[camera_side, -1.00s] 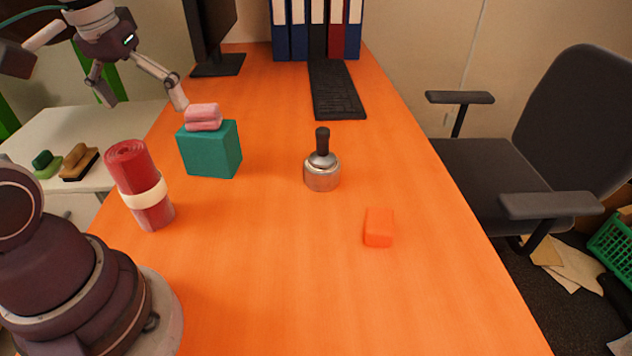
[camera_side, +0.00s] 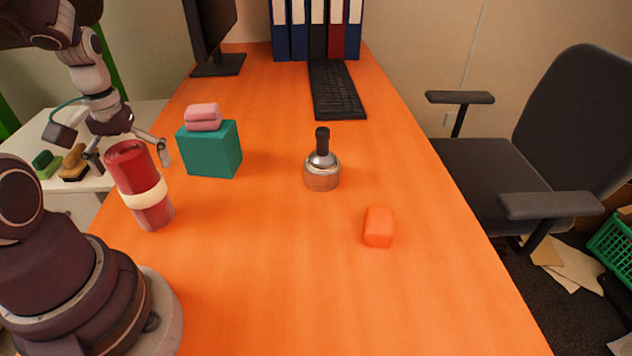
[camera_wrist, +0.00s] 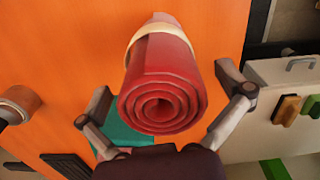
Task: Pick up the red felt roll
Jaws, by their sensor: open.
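The red felt roll (camera_side: 127,164) stands upright on the orange desk at the left in the side view, with a cream band (camera_side: 144,194) around it. In the wrist view I see the roll (camera_wrist: 163,95) end-on, its spiral top facing the camera. My gripper (camera_side: 131,164) is open, with its fingers at the roll's upper end in the side view. In the wrist view my gripper (camera_wrist: 168,112) has one finger on each side of the roll, with gaps on both sides. Whether the fingertips reach past the roll's top is hard to tell.
A teal box (camera_side: 211,150) with a pink block (camera_side: 203,117) on top stands just right of the roll. A metal tool with a black handle (camera_side: 322,165) and an orange block (camera_side: 378,227) are farther right. A white side table with brushes (camera_side: 76,162) is at left.

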